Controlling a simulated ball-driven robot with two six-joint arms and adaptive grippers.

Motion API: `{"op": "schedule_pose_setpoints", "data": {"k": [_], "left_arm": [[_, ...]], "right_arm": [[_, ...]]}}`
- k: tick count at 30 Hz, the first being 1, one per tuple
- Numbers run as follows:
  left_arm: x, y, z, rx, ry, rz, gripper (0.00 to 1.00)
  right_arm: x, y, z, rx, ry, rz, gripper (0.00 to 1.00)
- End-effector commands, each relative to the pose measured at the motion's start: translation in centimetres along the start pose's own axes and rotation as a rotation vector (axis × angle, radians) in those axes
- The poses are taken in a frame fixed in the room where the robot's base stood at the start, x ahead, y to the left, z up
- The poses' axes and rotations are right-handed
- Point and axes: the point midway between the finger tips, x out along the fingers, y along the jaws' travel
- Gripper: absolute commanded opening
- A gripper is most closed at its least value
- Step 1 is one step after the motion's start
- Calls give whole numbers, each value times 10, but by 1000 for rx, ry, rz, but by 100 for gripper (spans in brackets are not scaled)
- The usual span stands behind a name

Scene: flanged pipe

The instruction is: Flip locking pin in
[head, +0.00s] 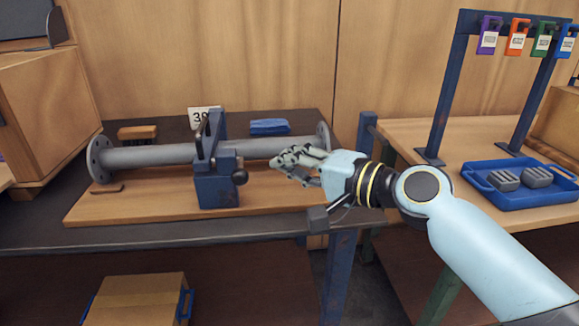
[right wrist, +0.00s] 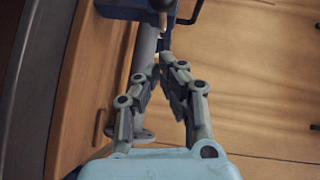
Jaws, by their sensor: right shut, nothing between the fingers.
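A grey flanged pipe (head: 150,157) lies across a wooden board, held in a blue clamp block (head: 217,190). A dark lever (head: 203,135) stands upright at the clamp's top. A black ball knob (head: 240,177) sticks out on the clamp's right side; I cannot tell which part is the locking pin. My right gripper (head: 278,162) is shut and empty, to the right of the clamp and in front of the pipe's right part. In the right wrist view, its fingertips (right wrist: 165,62) converge below the blue clamp (right wrist: 130,8), apart from it. My left gripper is not in view.
A wooden board (head: 120,206) lies under the clamp, its front right part clear. A blue tray (head: 493,199) and a tag rack (head: 445,85) stand on the right table.

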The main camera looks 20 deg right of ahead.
Motion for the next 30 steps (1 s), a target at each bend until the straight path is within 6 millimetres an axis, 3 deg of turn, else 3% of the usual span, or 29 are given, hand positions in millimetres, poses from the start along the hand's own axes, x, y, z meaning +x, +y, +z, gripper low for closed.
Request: {"op": "schedule_pose_setpoints", "data": {"k": [4,12,16,21,30], "left_arm": [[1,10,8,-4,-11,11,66],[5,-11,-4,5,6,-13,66],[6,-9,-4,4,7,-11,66],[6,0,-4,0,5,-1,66],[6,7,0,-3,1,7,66]], "right_arm": [[-24,2,1,-4,-1,4,0],[-70,3,1,-5,-2,6,0],[-88,2,0,-4,-1,5,0],[-98,1,0,-1,0,2,0],[-99,0,0,-1,1,0,0]]}}
